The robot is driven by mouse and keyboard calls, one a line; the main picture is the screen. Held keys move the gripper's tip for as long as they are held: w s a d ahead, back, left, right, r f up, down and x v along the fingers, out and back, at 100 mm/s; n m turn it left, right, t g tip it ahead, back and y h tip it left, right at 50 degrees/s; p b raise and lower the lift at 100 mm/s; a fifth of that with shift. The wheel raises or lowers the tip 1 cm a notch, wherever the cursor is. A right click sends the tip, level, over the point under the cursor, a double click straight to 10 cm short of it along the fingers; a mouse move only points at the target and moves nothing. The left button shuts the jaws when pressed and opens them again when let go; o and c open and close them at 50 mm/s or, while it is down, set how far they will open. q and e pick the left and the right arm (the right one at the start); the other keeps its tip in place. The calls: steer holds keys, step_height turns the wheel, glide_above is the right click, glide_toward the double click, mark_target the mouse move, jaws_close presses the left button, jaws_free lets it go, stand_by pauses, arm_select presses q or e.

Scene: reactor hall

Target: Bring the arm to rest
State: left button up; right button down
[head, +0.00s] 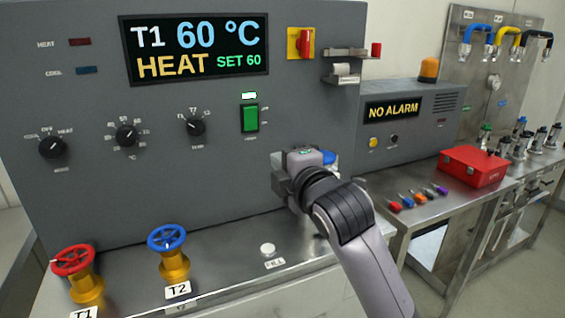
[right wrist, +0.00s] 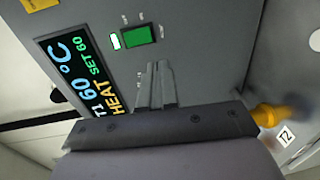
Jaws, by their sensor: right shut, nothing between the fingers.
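My right gripper (head: 287,180) is in front of the grey control panel (head: 200,215), above the steel ledge, with its arm coming in from the lower right. Its fingers hardly show in the head view. In the right wrist view its two fingers (right wrist: 156,84) are together and empty, pointing at the panel. The display (head: 198,50) reads T1 60 °C, HEAT, SET 60. My left gripper is not in view.
A red handwheel valve (head: 74,262) and a blue one (head: 167,240) stand on the ledge, left of a FILL button (head: 267,250). Right of my arm, a bench carries a red box (head: 473,167) and several coloured small tools (head: 418,198). A unit reads NO ALARM (head: 392,108).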

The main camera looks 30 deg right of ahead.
steer(key=s+f+m+g, duration=0.35)
steer(key=s+f, duration=0.25)
steer(key=f, duration=0.4)
steer(key=s+f+m+g, duration=0.35)
steer(key=s+f, duration=0.25)
steer(key=f, duration=0.5)
steer(key=s+f+m+g+y, duration=0.1)
steer(key=s+f+m+g, duration=0.25)
steer(key=s+f, duration=0.45)
steer(key=s+f+m+g, duration=0.3)
steer(key=s+m, duration=0.2)
steer(key=s, duration=0.7)
steer(key=w+a+f+t+y, duration=0.2)
steer(key=w+a+f+t, duration=0.1)
steer(key=w+f+t, duration=0.4)
steer(key=shift+w+a+f, duration=0.15)
steer(key=shift+a+f, duration=0.1)
steer(key=shift+f, duration=0.9)
stand_by(0.8)
